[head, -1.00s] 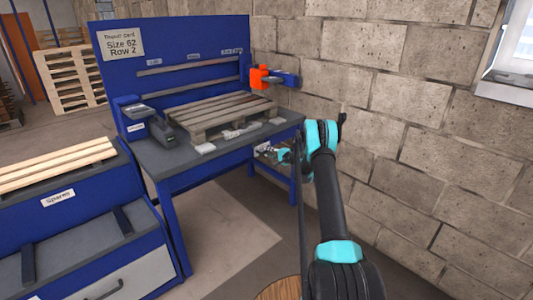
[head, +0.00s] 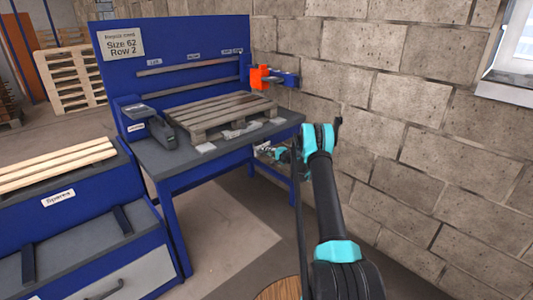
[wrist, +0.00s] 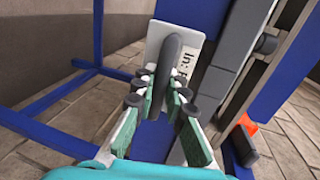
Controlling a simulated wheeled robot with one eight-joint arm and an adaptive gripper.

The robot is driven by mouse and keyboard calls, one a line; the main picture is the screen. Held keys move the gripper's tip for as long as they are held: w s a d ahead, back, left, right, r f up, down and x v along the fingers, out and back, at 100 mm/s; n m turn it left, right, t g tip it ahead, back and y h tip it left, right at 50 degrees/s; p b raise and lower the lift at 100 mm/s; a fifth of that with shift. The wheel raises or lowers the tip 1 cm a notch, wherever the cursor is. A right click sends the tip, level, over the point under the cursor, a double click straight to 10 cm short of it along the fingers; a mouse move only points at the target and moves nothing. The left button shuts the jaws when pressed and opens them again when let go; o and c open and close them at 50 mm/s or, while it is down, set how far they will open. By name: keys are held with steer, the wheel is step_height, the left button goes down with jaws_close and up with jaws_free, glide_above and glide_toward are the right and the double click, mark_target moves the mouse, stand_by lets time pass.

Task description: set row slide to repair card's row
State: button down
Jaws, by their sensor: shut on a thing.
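The repair card (head: 123,44) at the upper left of the blue back panel reads "Size 62 Row 2". In the wrist view, my gripper (wrist: 165,92) is shut on a dark grey rounded handle (wrist: 171,58). The handle stands in front of a white label plate (wrist: 190,50), whose text is only partly readable, starting "In:". In the head view, my gripper (head: 275,153) is small, at the right front end of the bench below its top. I cannot tell for sure which part is the row slide, nor read its setting.
A grey wooden pallet (head: 220,113) lies on the bench (head: 185,158). An orange block (head: 259,77) juts out at the panel's right edge. A "Spares" cabinet (head: 85,226) with pale boards stands at the left. A block wall (head: 400,100) rises close on the right.

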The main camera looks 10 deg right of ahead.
steer(key=f+v, duration=0.1)
steer(key=v, duration=0.7)
steer(key=shift+s+d+f, duration=0.2)
steer(key=shift+s+f, duration=0.1)
steer(key=shift+f, duration=0.05)
steer(key=c, duration=1.8)
jaws_free()
steer(key=v, duration=1.2)
